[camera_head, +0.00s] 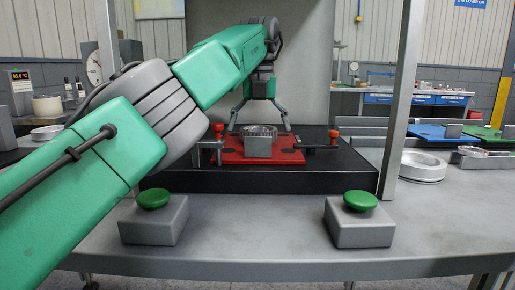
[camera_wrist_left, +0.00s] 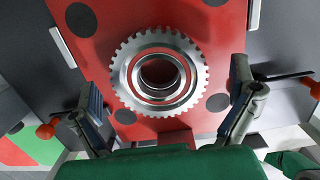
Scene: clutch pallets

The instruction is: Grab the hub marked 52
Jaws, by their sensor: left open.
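A silvery toothed hub (camera_wrist_left: 119,73) with a round centre hole lies on the red pallet (camera_wrist_left: 88,62) in the left wrist view. In the head view the hub (camera_head: 262,129) shows behind a small grey block (camera_head: 258,148) on the red pallet (camera_head: 287,158). No number can be read on it. My left gripper (camera_head: 260,126) points down over the hub, its jaws wide apart. In the wrist view the left gripper's (camera_wrist_left: 167,88) fingers stand on either side of the hub, with gaps to its teeth. My right gripper is not in view.
Red-knobbed clamps (camera_head: 217,131) (camera_head: 333,138) flank the pallet on a black base. Grey boxes with green buttons (camera_head: 154,199) (camera_head: 360,201) stand in front. Frame posts rise at both sides. At right are a blue pallet (camera_head: 428,131), a green pallet (camera_head: 484,133) and a pale ring (camera_head: 423,166).

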